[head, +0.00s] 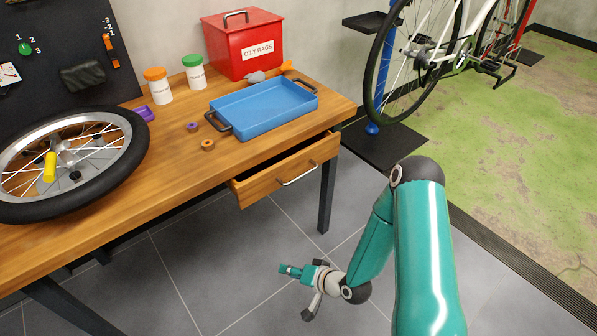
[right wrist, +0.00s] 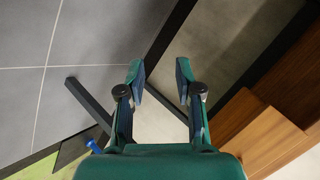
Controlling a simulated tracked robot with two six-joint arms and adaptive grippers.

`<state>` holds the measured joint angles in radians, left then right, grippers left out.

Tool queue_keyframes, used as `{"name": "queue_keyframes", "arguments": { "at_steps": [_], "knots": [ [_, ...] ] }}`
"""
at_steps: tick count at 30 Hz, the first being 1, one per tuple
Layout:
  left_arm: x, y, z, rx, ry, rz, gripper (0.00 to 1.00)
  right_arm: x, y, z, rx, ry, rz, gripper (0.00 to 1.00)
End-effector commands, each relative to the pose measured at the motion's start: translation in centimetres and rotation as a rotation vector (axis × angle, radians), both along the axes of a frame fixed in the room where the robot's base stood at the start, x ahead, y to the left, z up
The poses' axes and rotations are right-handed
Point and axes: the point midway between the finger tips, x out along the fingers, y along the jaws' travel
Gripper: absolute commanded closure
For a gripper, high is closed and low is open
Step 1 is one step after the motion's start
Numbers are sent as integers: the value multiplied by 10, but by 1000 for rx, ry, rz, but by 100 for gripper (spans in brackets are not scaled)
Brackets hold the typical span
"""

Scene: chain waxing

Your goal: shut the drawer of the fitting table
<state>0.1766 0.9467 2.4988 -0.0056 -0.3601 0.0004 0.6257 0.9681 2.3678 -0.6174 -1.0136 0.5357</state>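The wooden fitting table (head: 110,225) fills the left of the head view. Its drawer (head: 265,185) sticks out at the right end of the front edge, partly open, with a metal bar handle (head: 298,176) on its front. My right gripper (head: 286,270) is low over the grey floor, in front of and below the drawer, apart from it. In the right wrist view its two fingers (right wrist: 159,70) are spread with nothing between them. Wood of the table or drawer (right wrist: 268,135) shows at the right there. My left gripper is not in view.
A blue tray (head: 262,107), a red oily rags box (head: 243,45), two white jars and a wheel (head: 75,160) are on the table. A black table leg (head: 327,195) stands below the drawer. The floor in front is clear. A bicycle stands at the back right.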

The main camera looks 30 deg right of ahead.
Motion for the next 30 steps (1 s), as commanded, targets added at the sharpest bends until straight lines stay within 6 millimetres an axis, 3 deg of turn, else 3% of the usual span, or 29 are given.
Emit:
{"name": "queue_keyframes", "arguments": {
  "at_steps": [1,3,6,11,15,20,30],
  "knots": [
    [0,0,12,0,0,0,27,8,-28,24,72,-101,-96,65],
    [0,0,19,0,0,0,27,14,-58,55,192,-253,-197,65],
    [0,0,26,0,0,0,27,8,-96,98,359,-442,-293,65],
    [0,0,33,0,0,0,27,-13,-132,142,550,-633,-353,65],
    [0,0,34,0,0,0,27,-17,-141,156,616,-691,-359,65],
    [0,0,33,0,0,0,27,-1,-139,160,621,-695,-355,65],
    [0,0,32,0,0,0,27,67,-132,173,619,-697,-354,65]
  ]
}}
